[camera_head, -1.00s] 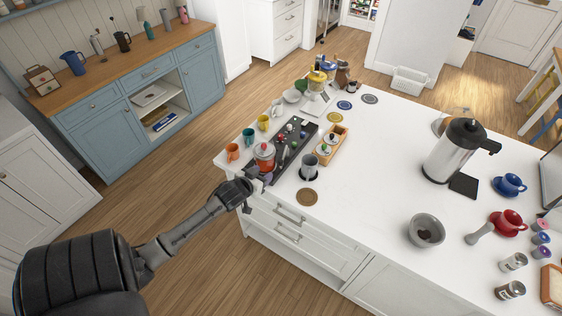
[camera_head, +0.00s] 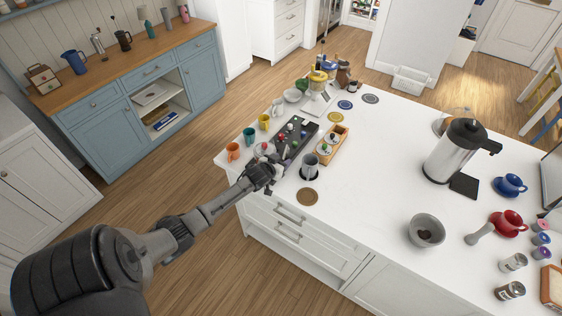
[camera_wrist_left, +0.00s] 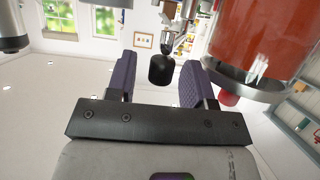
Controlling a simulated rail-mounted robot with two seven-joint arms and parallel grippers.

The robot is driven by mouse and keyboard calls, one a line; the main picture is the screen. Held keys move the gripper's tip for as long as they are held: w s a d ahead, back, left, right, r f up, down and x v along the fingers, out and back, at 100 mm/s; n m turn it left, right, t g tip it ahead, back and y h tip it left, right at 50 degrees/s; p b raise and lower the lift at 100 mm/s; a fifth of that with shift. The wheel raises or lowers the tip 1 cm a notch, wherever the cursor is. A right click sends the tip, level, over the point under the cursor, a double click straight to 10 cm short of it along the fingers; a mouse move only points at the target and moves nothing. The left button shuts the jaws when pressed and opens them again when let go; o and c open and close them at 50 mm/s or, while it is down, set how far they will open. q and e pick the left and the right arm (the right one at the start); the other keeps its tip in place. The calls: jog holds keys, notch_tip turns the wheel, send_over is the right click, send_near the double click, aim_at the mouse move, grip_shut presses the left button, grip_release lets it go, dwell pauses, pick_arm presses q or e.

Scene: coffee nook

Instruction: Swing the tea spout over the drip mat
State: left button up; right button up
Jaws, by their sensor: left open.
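My left gripper (camera_head: 273,170) is at the near left corner of the white island. It hides most of the tea dispenser, whose top (camera_head: 264,149) shows above it. In the left wrist view the gripper's two purple-padded fingers (camera_wrist_left: 157,80) are apart. A black rounded knob (camera_wrist_left: 161,69) on a metal stem, perhaps the spout's handle, appears between and beyond them; contact cannot be told. The red tea dispenser (camera_wrist_left: 265,38) is beside the right finger. In the head view, a grey cup (camera_head: 310,160) stands on a dark round mat (camera_head: 309,176), perhaps the drip mat. My right gripper is out of view.
A dark tray (camera_head: 284,152) with small items and a wooden caddy (camera_head: 336,148) lie close behind the gripper. Orange (camera_head: 233,152), teal (camera_head: 249,136) and yellow (camera_head: 265,122) mugs line the left edge. A brown coaster (camera_head: 307,196) lies in front; the counter's middle is clear.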

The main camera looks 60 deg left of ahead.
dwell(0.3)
pick_arm(q)
grip_shut()
dwell(0.3)
